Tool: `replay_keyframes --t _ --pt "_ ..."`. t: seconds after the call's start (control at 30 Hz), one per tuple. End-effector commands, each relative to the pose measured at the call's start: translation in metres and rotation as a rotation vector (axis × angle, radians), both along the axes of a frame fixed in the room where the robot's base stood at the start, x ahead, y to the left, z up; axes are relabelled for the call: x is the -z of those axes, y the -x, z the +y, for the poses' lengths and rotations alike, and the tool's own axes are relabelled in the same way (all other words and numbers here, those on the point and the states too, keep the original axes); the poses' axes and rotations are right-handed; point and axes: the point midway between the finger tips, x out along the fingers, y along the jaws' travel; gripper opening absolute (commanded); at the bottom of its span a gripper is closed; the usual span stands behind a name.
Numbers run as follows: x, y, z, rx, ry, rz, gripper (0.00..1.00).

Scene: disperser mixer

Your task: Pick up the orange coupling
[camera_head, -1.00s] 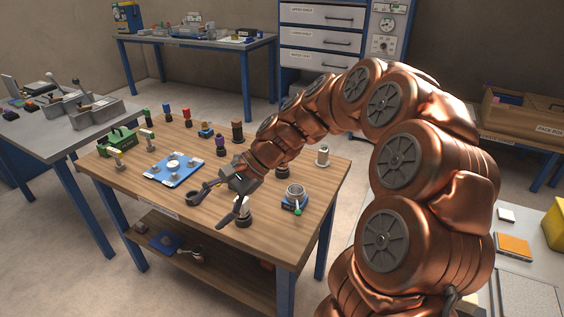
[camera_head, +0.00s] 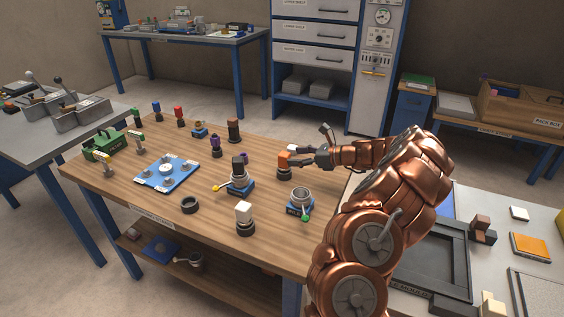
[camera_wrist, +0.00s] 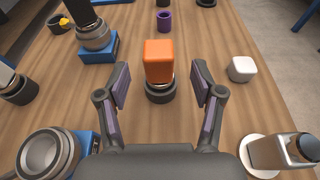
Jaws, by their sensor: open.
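The orange coupling (camera_wrist: 158,60) is a block-topped piece standing upright on a dark round base (camera_wrist: 160,92) in the wrist view. In the head view the orange coupling (camera_head: 283,160) stands near the right side of the wooden table. My gripper (camera_wrist: 160,85) is open, with one finger on each side of the coupling's lower part. The fingers show clear gaps to it on both sides.
A white cap (camera_wrist: 242,69) lies just right of the right finger. A blue-based fixture (camera_wrist: 98,47) stands at the upper left. A metal cup (camera_wrist: 47,153) is at lower left and a silver-topped piece (camera_wrist: 285,150) at lower right. Bare wood surrounds the coupling.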

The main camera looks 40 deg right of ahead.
Motion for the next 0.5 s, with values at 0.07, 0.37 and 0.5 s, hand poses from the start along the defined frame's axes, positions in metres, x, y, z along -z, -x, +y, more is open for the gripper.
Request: replay_keyframes --t 0.07,0.37,0.5 --pt "0.002 -0.003 0.0 0.006 -0.003 0.001 0.67" --pt "0.006 -0.022 0.009 0.013 -0.002 0.001 0.67" --pt "0.006 -0.039 0.021 0.01 -0.002 0.0 0.67"
